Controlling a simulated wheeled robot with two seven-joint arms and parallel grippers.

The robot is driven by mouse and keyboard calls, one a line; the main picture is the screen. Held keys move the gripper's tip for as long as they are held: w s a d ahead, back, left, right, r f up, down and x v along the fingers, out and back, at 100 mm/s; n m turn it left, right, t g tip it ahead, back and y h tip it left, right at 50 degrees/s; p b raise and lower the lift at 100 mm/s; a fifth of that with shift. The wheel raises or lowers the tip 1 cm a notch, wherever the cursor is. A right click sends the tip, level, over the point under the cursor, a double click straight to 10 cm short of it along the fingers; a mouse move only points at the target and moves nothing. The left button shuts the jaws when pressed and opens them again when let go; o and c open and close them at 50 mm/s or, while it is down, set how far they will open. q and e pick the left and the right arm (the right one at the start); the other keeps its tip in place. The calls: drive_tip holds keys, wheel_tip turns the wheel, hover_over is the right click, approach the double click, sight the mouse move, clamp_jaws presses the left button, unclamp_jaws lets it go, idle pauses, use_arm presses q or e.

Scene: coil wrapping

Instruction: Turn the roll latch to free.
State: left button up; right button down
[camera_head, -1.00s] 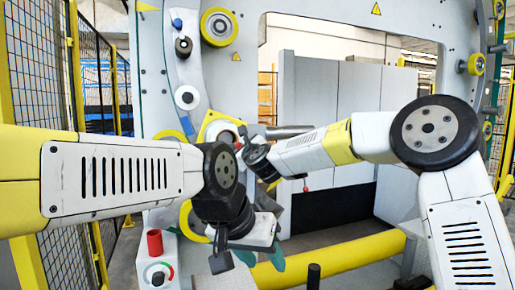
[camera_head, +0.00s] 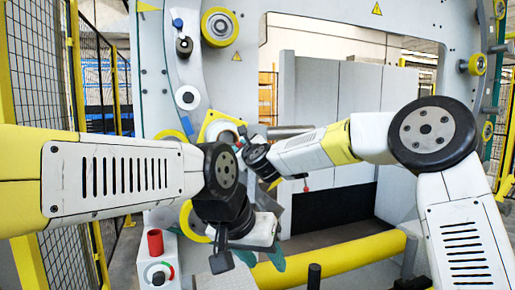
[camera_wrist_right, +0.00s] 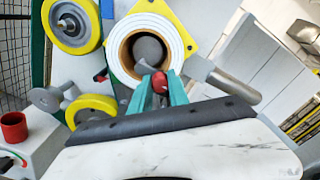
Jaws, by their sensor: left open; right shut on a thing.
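The roll (camera_wrist_right: 150,50) is a white ring with a brown core on a yellow plate, in the upper middle of the right wrist view. In front of its lower rim is the red latch knob (camera_wrist_right: 160,82). My right gripper (camera_wrist_right: 161,90) has its teal fingers shut on this knob, one on each side. The latch's body is mostly hidden behind the fingers. In the head view my right gripper (camera_head: 243,146) is near the roll, its fingertips hardly visible. My left gripper (camera_head: 258,258) is open and empty, below and apart from it, above the yellow bar.
A yellow bar (camera_head: 340,256) crosses low in front of the machine. A red cup-shaped part (camera_head: 155,242) stands on a box with a dial (camera_head: 158,275) at lower left. Yellow-rimmed rollers (camera_head: 219,26) are on the machine's face. A mesh fence (camera_head: 38,60) stands at left.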

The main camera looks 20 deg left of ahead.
drive_tip(key=shift+r+n, duration=0.1)
drive_tip(key=shift+n, duration=0.2)
drive_tip(key=shift+s+a+r+n, duration=0.35)
drive_tip(key=shift+a+r+n, duration=0.15)
drive_tip(key=shift+n, duration=2.15)
drive_tip(key=shift+s+a+r+n, duration=0.4)
drive_tip(key=shift+r+n, duration=0.15)
drive_tip(key=shift+n, duration=2.15)
drive_tip(key=shift+s+a+r+n, duration=0.3)
drive_tip(key=shift+a+r+n, duration=0.2)
drive_tip(key=shift+n, duration=2.15)
drive_tip(key=c, duration=1.3)
unclamp_jaws()
drive_tip(key=shift+o, duration=0.2)
drive_tip(key=shift+f, duration=0.1)
